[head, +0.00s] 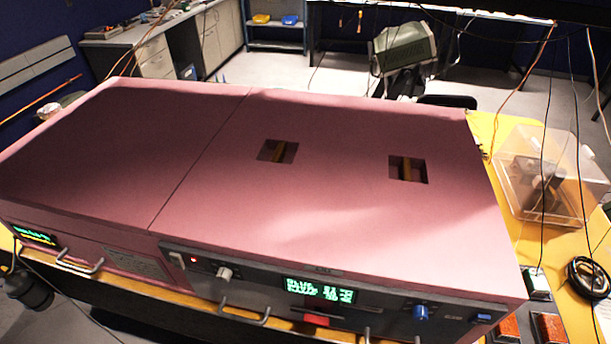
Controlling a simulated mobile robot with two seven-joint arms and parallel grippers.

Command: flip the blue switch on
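A pink foam-topped enclosure (330,130) fills the middle of the head view. Its dark front panel (260,284) faces me. Near the right end of the panel are a round blue knob (421,313) and a small flat blue part (484,318) to its right. I cannot tell from this view which one is the blue switch, or whether it is on or off. Neither of my grippers shows in the head view.
The panel also has a green-lit display (320,290), a white knob (224,273) and protruding handles (245,314). Two square openings (278,151) (408,169) cut the foam top. A clear box (553,175), a black cable coil (590,278) and hanging wires are at the right.

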